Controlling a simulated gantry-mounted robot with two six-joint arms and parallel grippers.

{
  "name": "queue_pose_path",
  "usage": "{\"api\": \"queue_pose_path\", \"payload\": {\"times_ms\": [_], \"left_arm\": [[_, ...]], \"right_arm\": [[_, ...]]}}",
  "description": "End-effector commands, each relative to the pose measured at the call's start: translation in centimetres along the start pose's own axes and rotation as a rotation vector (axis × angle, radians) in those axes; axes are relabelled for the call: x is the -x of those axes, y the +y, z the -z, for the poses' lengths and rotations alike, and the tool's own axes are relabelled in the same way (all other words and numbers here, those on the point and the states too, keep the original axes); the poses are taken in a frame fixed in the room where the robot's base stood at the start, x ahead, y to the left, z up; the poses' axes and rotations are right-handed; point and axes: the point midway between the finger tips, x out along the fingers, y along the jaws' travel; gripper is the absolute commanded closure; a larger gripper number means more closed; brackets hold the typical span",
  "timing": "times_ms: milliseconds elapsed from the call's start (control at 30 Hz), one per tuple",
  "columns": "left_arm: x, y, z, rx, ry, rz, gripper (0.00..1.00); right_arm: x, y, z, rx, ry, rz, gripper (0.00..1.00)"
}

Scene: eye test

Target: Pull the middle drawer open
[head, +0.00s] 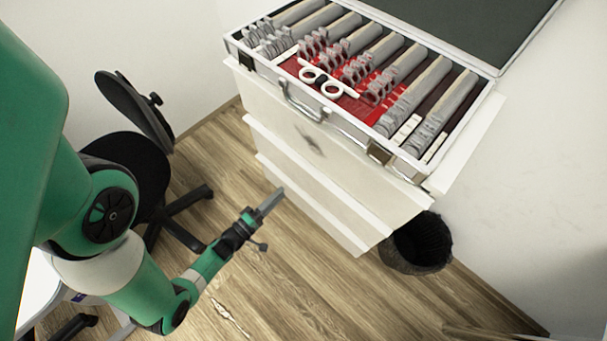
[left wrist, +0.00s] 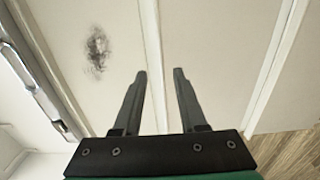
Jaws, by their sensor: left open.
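The white drawer cabinet (head: 300,130) stands against the wall, its drawers stacked with projecting ledges between them. The middle drawer (head: 312,180) looks shut; its panel also shows in the left wrist view (left wrist: 215,45). My left gripper (head: 272,204) is open and empty, low in front of the cabinet in the head view. In the left wrist view the two fingertips (left wrist: 159,73) point at the cabinet front, with the ledge (left wrist: 152,40) below the smudged top panel running between them. I cannot tell whether they touch it. My right gripper is not in view.
An open case of trial lenses (head: 360,75) sits on top of the cabinet. A black waste bin (head: 418,245) stands right of it. A black office chair (head: 130,155) stands at left, near my arm. The wooden floor (head: 290,290) in front is mostly clear.

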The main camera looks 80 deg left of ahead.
Motion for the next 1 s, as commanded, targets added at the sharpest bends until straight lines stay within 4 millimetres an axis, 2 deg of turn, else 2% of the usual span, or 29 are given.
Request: {"api": "queue_pose_path", "payload": {"times_ms": [267, 500, 633, 800, 1000], "left_arm": [[-2.6, -0.2, -0.3, 0.000, -0.012, -0.004, 0.59], [-8.3, -0.2, -0.2, 0.002, -0.007, -0.005, 0.59], [-10.3, -0.2, -0.2, 0.001, -0.005, -0.003, 0.59], [-11.4, -0.1, -0.2, 0.001, -0.004, 0.000, 0.59], [-11.4, 0.0, -0.2, 0.001, -0.004, 0.001, 0.59]], "right_arm": [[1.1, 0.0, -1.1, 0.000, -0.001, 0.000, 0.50], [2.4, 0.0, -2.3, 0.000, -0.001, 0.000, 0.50], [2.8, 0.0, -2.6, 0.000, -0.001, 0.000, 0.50], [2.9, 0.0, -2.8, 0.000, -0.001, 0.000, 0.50], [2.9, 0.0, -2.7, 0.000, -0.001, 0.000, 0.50]]}}
